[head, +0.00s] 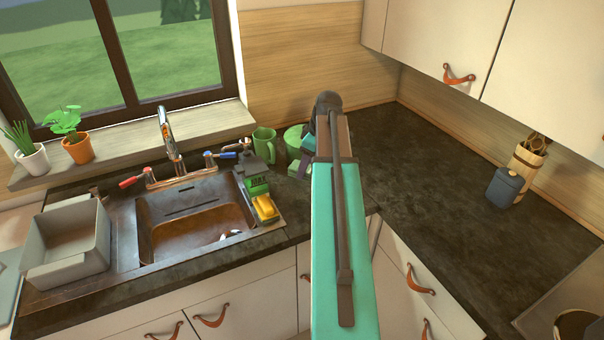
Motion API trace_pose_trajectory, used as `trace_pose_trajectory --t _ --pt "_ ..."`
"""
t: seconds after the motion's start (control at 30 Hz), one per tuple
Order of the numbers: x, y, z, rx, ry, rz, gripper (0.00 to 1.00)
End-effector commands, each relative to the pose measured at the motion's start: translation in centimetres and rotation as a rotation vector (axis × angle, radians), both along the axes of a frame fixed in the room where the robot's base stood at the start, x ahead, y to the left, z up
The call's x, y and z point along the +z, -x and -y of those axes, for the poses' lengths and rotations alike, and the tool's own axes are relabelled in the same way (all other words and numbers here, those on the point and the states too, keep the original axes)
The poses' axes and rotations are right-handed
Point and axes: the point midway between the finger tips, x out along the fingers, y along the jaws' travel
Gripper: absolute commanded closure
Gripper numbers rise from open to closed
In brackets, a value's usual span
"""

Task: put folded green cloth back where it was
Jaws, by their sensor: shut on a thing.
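My arm reaches from the bottom of the head view towards the back corner of the counter. My gripper (304,158) is at its far end, right of the sink, and mostly hidden behind the arm. A small light green piece (294,169) shows at the gripper, low over the counter; it looks like the folded green cloth, shut in the jaws. Most of it is hidden, and I cannot tell whether it touches the counter.
A green mug (264,146) and a round green item (293,137) stand close behind the gripper. A dark green-labelled bottle (257,178) and a yellow sponge (265,208) are by the sink (190,228). The dark counter (425,185) to the right is clear up to a blue jar (506,187).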

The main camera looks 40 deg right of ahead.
Motion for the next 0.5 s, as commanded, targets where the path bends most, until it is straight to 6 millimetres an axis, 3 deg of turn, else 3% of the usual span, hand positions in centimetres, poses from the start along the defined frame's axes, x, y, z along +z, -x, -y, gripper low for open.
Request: trace_pose_trajectory --t 0.2,0.5 --pt "-1.6 2.5 3.2 -0.167 0.002 -0.001 0.71" --pt "-2.4 6.0 7.0 -0.396 0.002 0.003 0.71"
